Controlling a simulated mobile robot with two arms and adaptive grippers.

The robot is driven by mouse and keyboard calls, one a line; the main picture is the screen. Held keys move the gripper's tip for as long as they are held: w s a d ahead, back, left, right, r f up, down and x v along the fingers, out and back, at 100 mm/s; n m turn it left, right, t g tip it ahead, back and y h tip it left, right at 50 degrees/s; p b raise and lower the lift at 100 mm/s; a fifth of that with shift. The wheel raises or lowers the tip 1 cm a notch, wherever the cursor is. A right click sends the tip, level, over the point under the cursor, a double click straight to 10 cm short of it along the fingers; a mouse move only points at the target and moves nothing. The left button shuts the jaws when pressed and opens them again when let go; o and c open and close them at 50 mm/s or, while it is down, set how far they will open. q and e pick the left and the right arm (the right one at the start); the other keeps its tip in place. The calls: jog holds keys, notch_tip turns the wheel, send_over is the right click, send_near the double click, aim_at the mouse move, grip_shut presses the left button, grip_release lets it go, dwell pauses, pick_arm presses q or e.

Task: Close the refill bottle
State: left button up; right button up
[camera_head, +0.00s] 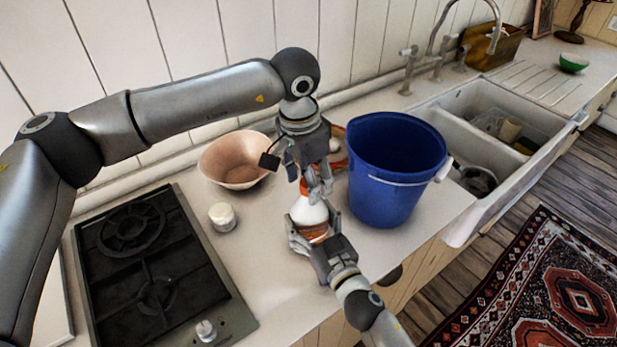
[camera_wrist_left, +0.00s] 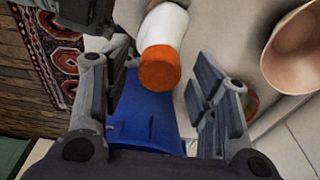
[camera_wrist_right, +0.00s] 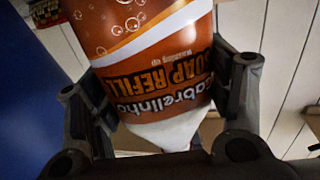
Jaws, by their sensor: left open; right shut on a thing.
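The refill bottle (camera_head: 308,214) has a white shoulder and a brown and orange label; the right wrist view shows "SOAP REFILL" on it (camera_wrist_right: 160,65). An orange cap (camera_wrist_left: 160,68) sits at its white top (camera_wrist_left: 165,25); I cannot tell how tightly. My right gripper (camera_head: 315,243) is shut around the bottle's body from the front. My left gripper (camera_head: 316,184) points down over the bottle top. Its open fingers (camera_wrist_left: 155,100) stand on either side of the cap's line, apart from it in the left wrist view. The left fingers partly hide the cap (camera_head: 306,188) in the head view.
A blue bucket (camera_head: 385,175) stands close right of the bottle. A pinkish bowl (camera_head: 235,160) is behind left, a small white jar (camera_head: 222,217) left. The black stove (camera_head: 150,270) is farther left, the sink (camera_head: 470,150) right. Another dish (camera_head: 338,150) is partly hidden behind my left gripper.

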pick_arm(q)
notch_tip(320, 180, up, 4)
jog(key=shift+r, duration=0.15)
jog(key=shift+c, duration=0.3)
